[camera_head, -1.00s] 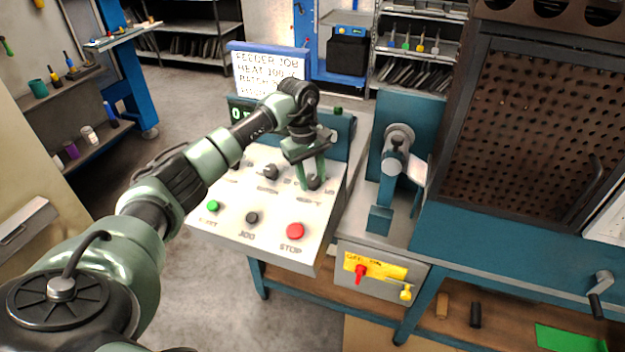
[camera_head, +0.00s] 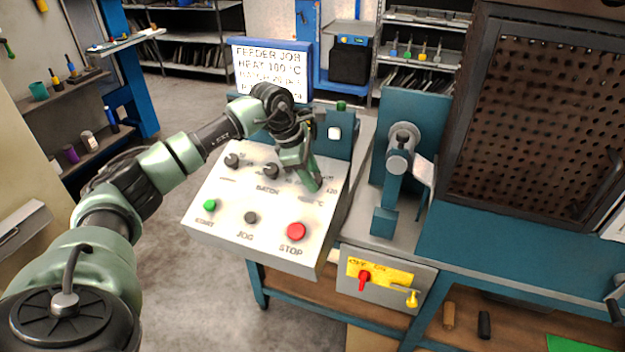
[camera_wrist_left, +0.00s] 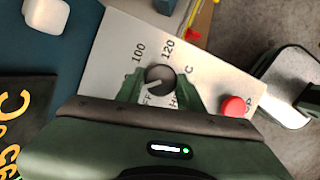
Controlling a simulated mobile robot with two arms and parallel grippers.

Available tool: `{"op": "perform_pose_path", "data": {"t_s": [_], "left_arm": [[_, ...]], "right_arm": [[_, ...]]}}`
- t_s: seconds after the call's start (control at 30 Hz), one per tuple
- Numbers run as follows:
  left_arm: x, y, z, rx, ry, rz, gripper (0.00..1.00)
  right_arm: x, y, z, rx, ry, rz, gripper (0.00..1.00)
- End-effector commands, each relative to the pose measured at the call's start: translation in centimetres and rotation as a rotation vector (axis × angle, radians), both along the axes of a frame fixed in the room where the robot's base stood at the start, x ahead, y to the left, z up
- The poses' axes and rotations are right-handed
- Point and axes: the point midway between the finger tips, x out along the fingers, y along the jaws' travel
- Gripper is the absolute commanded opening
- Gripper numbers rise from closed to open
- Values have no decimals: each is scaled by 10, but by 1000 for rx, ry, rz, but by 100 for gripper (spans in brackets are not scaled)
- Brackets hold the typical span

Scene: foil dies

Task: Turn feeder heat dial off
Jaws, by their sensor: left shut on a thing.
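The feeder panel (camera_head: 225,232) is a pale sloped box with dials and buttons. The heat dial (camera_wrist_left: 160,78) is a dark round knob with a white pointer line, between the gripper's green fingers in the left wrist view. Its pointer slants to the lower left, towards partly hidden lettering that ends in FF; 100 and 120 are printed around it. My left gripper (camera_head: 313,184) is shut on this dial, which it hides in the head view. It also shows in the left wrist view (camera_wrist_left: 162,92). My right gripper is not in view.
Two other dials (camera_head: 270,170) (camera_head: 232,160) sit left of the gripper. Green (camera_head: 210,205), black (camera_head: 251,218) and red STOP (camera_head: 296,232) buttons line the front. A job sign (camera_head: 270,72) reading HEAT 100 °C stands behind. A teal press (camera_head: 397,165) stands close on the right.

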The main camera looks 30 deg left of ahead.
Motion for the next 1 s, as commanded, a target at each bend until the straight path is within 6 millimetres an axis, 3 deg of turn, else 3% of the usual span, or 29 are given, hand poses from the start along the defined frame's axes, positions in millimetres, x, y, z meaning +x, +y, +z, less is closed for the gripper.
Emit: {"op": "perform_pose_path", "data": {"t_s": [0.6, 1.0], "left_arm": [[-4, -1, -5, -170, -41, 541, 0], [-4, -2, -3, -243, -57, 771, 0]], "right_arm": [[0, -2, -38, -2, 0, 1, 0], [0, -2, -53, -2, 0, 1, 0]]}}
